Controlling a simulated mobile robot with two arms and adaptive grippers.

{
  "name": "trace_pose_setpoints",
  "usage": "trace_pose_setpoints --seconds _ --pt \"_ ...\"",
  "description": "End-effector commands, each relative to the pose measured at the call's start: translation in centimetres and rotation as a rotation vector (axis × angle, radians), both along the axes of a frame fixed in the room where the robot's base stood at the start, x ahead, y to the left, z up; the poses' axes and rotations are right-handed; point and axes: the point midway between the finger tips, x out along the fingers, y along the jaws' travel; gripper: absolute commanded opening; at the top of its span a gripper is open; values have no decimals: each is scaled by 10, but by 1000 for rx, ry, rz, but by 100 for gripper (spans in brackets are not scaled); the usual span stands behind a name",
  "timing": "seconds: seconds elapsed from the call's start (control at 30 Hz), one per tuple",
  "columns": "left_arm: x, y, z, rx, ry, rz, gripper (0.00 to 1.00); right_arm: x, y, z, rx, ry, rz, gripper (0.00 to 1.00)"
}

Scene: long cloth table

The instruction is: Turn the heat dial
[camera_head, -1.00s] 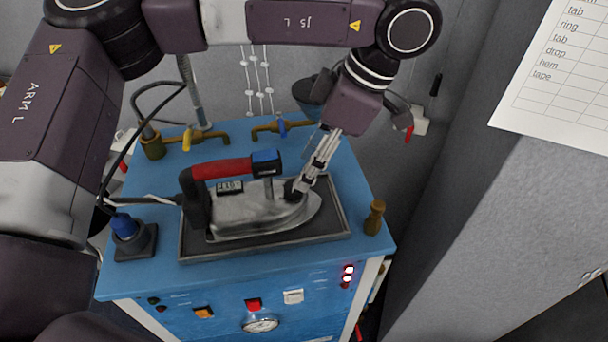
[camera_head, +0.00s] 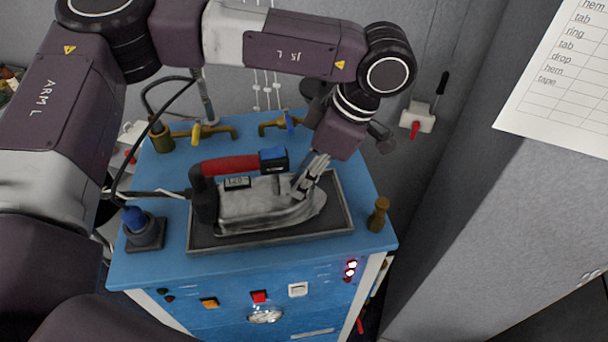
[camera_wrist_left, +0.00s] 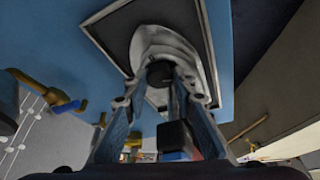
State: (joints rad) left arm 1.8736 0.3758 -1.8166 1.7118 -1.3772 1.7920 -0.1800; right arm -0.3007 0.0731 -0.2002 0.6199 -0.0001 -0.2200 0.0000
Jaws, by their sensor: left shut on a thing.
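A silver iron (camera_head: 262,212) with a red handle (camera_head: 229,166) rests on a dark framed pad on the blue station. It also shows upside down in the left wrist view (camera_wrist_left: 172,45). A small display (camera_head: 237,183) sits below the handle; its digits are too small to read surely. The heat dial (camera_wrist_left: 160,72) is a dark round knob on the iron's upper body towards its tip, mostly covered by the fingers in the head view. My left gripper (camera_head: 302,189) reaches down from the right, shut on the dial with a finger on each side. My right gripper is not in view.
The dark pad (camera_head: 205,242) fills the middle of the blue station top (camera_head: 160,268). Brass taps (camera_head: 205,130) stand along the back. A brass knob (camera_head: 378,214) is at the right edge, and a blue-capped fixture (camera_head: 143,230) at the left. A grey wall stands right.

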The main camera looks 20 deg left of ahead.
Motion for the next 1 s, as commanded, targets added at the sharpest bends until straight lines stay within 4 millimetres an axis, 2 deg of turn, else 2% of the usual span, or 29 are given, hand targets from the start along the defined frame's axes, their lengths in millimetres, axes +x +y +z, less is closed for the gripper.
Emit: trace_pose_setpoints --seconds 0.37,1.0 --pt "-1 0 -2 1 0 -50 0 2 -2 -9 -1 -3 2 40" --pt "-4 1 -3 1 -4 -507 0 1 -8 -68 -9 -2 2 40"
